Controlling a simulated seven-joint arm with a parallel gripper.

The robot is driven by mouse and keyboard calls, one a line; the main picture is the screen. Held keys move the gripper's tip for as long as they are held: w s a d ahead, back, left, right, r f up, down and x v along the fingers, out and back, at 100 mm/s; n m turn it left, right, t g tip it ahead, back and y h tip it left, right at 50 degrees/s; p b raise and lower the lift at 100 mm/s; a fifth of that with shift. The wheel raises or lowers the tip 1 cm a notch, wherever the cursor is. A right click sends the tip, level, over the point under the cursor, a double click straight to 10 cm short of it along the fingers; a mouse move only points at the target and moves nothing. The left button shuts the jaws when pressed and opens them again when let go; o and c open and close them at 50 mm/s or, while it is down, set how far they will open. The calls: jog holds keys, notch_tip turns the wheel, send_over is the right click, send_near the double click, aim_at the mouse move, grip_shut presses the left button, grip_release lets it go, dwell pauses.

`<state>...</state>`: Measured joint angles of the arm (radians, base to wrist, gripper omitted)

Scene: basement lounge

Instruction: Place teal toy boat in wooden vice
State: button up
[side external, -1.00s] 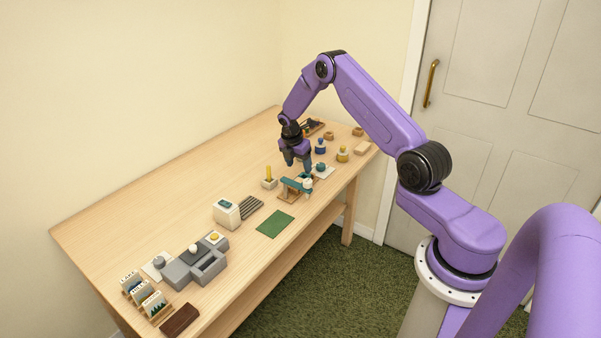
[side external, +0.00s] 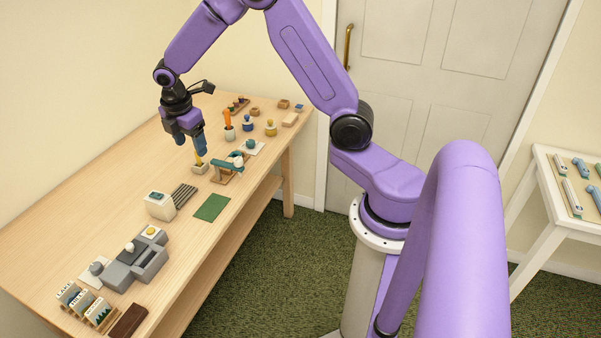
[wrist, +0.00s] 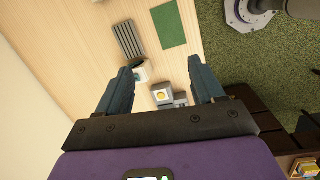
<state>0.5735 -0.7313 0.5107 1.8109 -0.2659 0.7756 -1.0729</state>
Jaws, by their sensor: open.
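A teal elongated shape with a white part, which looks like the toy boat (side external: 236,160), lies across a small wooden stand that looks like the vice (side external: 221,179), near the table's front edge. They are too small to tell whether the boat is seated or only resting on top. My gripper (side external: 192,144) is open, above and to the left of them, over the yellow piece in a pale block. In the wrist view, the open fingers (wrist: 161,66) have nothing between them; the boat and vice are not seen there.
The yellow piece's pale block (side external: 201,169) stands below my gripper. A white box (side external: 159,207), ribbed dark mat (side external: 183,195) and green mat (side external: 212,208) lie left and front. The wooden table (side external: 120,180) has bare room along the wall.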

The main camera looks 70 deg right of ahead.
jog(key=s+a+r+m+y, duration=0.1)
jog(key=s+a+r, duration=0.2)
jog(key=s+a, duration=0.4)
jog(key=s+a+r+m, duration=0.1)
jog(key=s+a+r, duration=0.25)
jog(key=s, duration=0.55)
jog(key=s+m+y, duration=0.1)
jog(key=s, duration=1.7)
jog(key=shift+s+d+r+m+g, duration=0.2)
jog(key=shift+d+m+g, duration=0.1)
jog(key=shift+g, duration=0.1)
jog(key=shift+w+a, duration=0.1)
jog(key=shift+w, duration=0.1)
jog(key=shift+c, duration=0.4)
